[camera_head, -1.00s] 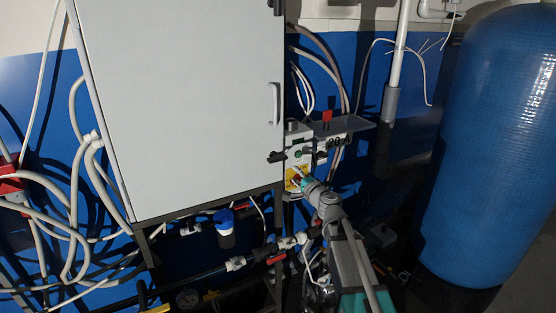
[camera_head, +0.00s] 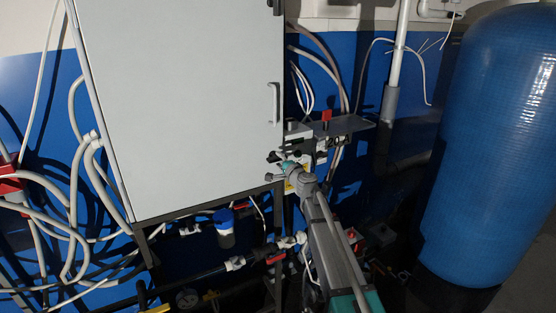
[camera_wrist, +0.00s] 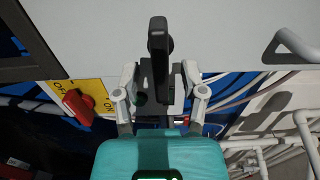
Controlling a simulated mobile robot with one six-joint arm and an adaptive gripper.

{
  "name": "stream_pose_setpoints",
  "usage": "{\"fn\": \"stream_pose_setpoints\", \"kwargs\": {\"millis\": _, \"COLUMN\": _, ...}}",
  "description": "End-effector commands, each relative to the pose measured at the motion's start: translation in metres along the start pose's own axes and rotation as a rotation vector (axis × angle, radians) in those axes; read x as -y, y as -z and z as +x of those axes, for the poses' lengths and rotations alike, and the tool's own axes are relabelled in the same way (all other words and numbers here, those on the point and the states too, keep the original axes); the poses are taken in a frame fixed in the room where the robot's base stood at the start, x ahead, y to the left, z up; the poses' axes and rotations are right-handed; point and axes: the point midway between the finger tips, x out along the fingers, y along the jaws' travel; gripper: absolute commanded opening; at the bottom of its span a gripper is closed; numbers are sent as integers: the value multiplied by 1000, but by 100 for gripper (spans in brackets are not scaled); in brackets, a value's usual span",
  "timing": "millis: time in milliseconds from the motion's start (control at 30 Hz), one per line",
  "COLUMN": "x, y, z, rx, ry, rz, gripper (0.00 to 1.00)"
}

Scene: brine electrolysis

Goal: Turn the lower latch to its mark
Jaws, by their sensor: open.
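The lower latch is a black bar on the right edge of the grey cabinet door. In the wrist view the latch (camera_wrist: 158,48) stands upright in the picture, its near end between my fingers. In the head view the latch (camera_head: 273,157) is small, dark and partly covered by my gripper. My gripper (camera_wrist: 160,80) is open, with one finger on each side of the latch's near end and a gap showing on both sides. It also shows in the head view (camera_head: 284,158), at the cabinet's right edge. I cannot make out the latch's mark.
The cabinet door (camera_head: 180,100) has a pull handle (camera_head: 276,103) above the latch. A red switch (camera_wrist: 78,105) on a yellow ON/OFF plate (camera_wrist: 62,88) lies close to my left finger. A grey shelf (camera_head: 345,125) and hanging cables are to the right, with a blue tank (camera_head: 495,150) beyond.

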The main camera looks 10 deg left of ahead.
Motion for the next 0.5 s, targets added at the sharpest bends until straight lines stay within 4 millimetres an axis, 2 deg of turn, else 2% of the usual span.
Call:
{"fn": "stream_pose_setpoints", "kwargs": {"millis": 33, "x": 0, "y": 0, "z": 8, "rx": 0, "ry": 0, "rz": 0, "gripper": 54}}
{"fn": "stream_pose_setpoints", "kwargs": {"millis": 200, "x": 0, "y": 0, "z": 17, "rx": 0, "ry": 0, "rz": 0, "gripper": 54}}
{"fn": "stream_pose_setpoints", "kwargs": {"millis": 500, "x": 0, "y": -1, "z": 19, "rx": 0, "ry": 0, "rz": 0, "gripper": 54}}
